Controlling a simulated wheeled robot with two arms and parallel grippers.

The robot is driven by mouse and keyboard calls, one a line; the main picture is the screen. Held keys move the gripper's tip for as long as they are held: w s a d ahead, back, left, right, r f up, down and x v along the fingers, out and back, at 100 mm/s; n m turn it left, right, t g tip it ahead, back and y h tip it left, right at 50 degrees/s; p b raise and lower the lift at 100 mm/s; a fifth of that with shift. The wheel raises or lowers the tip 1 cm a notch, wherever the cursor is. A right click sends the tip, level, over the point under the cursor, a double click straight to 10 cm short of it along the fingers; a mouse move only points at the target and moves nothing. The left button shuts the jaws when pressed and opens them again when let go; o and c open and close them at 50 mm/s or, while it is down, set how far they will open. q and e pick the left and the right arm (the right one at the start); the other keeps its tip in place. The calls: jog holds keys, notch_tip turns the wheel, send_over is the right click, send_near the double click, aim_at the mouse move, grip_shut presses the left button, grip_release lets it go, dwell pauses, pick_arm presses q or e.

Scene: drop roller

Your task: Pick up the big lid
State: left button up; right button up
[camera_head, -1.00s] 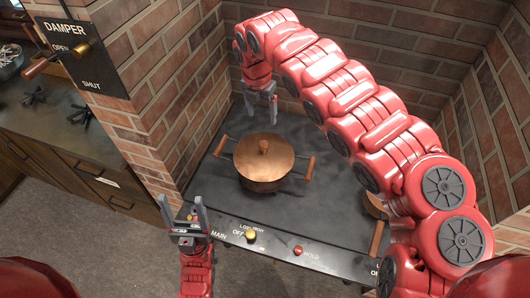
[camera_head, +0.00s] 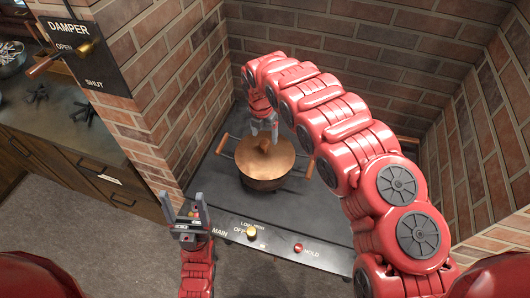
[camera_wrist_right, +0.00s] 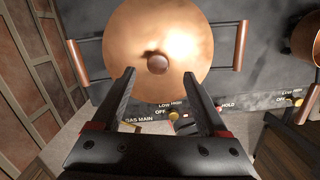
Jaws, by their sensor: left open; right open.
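The big lid (camera_head: 250,154) is a round copper disc with a small brown knob at its centre. It sits on a copper pot (camera_head: 264,179) with two wooden side handles, on the dark stove top. The lid also shows in the right wrist view (camera_wrist_right: 140,28), with its knob (camera_wrist_right: 157,64) just beyond and between the fingertips. My right gripper (camera_head: 264,131) is open above the lid, its fingers around the knob's line but not visibly touching it. My left gripper (camera_head: 183,212) is open and empty at the stove's front left, its fingers pointing up.
The stove front panel (camera_head: 274,243) has a yellow knob (camera_head: 251,233) and a red knob (camera_head: 298,248). Brick walls close in the stove behind and at the sides. A second copper pot (camera_wrist_right: 304,38) stands at the right in the wrist view. A damper lever (camera_head: 62,60) is at upper left.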

aim_at(265, 142)
jog(key=shift+w+a+f+p, duration=0.1)
jog(key=shift+f+p, duration=0.2)
jog(key=f, duration=0.1)
jog(key=f+p, duration=0.1)
jog(key=shift+w+f, duration=0.25)
jog(key=shift+f, duration=0.1)
jog(key=shift+w+f, duration=0.1)
jog(key=shift+f, duration=0.5)
jog(key=shift+c, duration=0.2)
grip_shut()
dwell(0.5)
